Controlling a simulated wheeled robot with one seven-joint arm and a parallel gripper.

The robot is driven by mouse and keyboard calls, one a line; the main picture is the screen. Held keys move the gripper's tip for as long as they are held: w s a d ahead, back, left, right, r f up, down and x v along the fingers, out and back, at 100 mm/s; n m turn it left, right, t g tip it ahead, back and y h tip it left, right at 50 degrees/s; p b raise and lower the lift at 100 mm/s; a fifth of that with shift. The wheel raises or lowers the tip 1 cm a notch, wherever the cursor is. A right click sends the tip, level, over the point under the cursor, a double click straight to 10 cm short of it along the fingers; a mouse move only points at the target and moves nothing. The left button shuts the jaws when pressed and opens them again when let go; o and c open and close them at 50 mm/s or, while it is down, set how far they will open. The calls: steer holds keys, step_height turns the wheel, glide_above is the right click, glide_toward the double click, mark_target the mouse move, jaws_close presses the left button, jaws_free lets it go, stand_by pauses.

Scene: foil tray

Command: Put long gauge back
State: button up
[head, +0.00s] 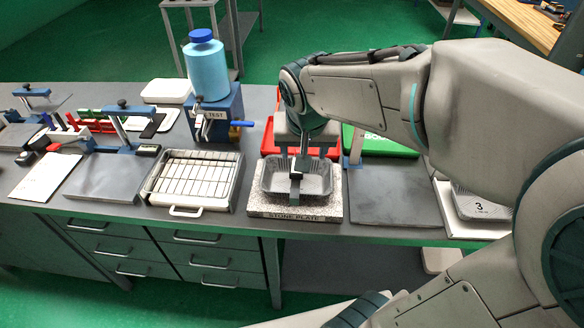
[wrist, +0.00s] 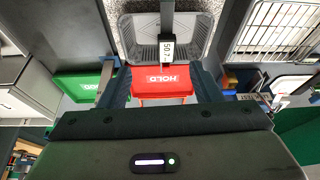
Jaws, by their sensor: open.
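The long gauge (head: 296,178), a thin grey bar with a dark head and a small display, is at the foil tray (head: 322,180). In the wrist view the gauge (wrist: 167,22) shows as an upright bar with its lit display across the tray (wrist: 203,38). I cannot tell whether its tip touches the tray floor. The tray sits on a speckled stone plate (head: 295,208). My gripper (head: 304,143) is above the tray, close to the gauge's upper part. It is open, its fingers (wrist: 167,80) spread apart. My arm hides part of the bench behind.
Behind are a red bin (head: 267,137), a green bin (head: 385,145) and a blue test stand (head: 222,118) with a bottle. Height gauges stand far left. Another foil tray (head: 482,205) sits right.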

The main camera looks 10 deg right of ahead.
steer(key=shift+m, duration=0.5)
steer(key=w+f, duration=0.2)
steer(key=f, duration=0.1)
steer(key=w+f, duration=0.2)
steer(key=f, duration=0.1)
steer(key=w+f, duration=0.2)
steer(key=f, duration=0.1)
steer(key=shift+w+b, duration=0.25)
steer(key=shift+b, duration=0.1)
steer(key=shift+w+d+p+x, duration=0.1)
steer(key=shift+d+p+x, duration=0.05)
steer(key=shift+x, duration=1.4)
steer(key=shift+w+d+p+x, duration=0.15)
steer(key=shift+x, duration=1.4)
steer(key=shift+r, duration=0.15)
steer(key=c, duration=1.2)
steer(key=shift+c, duration=0.2)
